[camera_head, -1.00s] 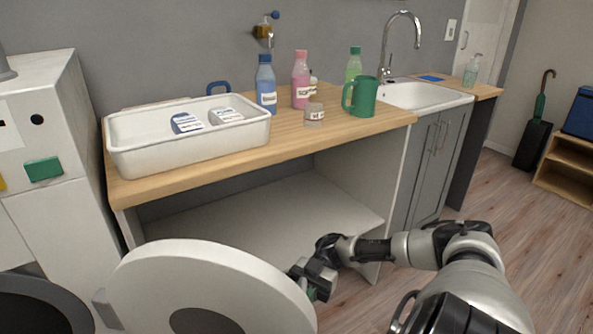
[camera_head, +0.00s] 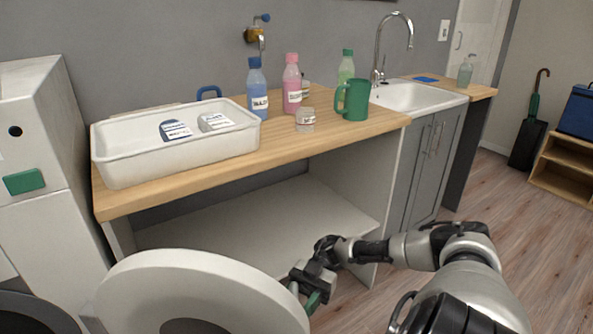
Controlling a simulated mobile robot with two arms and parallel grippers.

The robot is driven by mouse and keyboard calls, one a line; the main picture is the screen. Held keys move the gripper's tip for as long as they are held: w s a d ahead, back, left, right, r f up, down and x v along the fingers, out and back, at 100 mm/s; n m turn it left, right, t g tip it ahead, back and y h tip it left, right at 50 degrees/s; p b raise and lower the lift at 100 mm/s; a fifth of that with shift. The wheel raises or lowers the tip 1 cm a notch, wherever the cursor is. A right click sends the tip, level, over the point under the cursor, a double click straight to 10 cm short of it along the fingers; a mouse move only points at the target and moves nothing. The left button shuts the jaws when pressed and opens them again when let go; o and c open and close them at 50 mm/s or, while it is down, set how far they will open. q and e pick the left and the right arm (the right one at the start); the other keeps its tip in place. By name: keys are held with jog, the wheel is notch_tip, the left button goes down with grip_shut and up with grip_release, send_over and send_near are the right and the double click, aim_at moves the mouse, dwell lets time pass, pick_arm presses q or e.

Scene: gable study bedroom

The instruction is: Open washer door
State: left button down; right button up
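The round white washer door (camera_head: 215,281) stands swung open at the lower middle of the head view, its lower part cut off by the picture edge. Part of the dark round washer opening (camera_head: 35,315) shows at the lower left. My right gripper (camera_head: 308,296) is at the right rim of the door, with its green-tipped fingers against or just beside the edge. Whether the fingers are closed on the rim cannot be made out. My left gripper is out of view.
A wooden counter (camera_head: 330,138) holds a white basin (camera_head: 105,150), several bottles and a green mug (camera_head: 353,100). Below it is an open white shelf (camera_head: 250,232). A sink (camera_head: 415,95) on a grey cabinet stands at right. Wooden floor (camera_head: 500,235) is free on the right.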

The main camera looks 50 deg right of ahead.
jog(key=shift+w+a, duration=0.1)
jog(key=shift+w+d, duration=0.15)
jog(key=shift+d, duration=0.35)
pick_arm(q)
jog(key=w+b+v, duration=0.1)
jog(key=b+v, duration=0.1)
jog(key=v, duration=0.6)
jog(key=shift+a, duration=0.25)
pick_arm(e)
jog(key=w+d, duration=0.1)
jog(key=d, duration=0.8)
jog(key=shift+d, duration=0.4)
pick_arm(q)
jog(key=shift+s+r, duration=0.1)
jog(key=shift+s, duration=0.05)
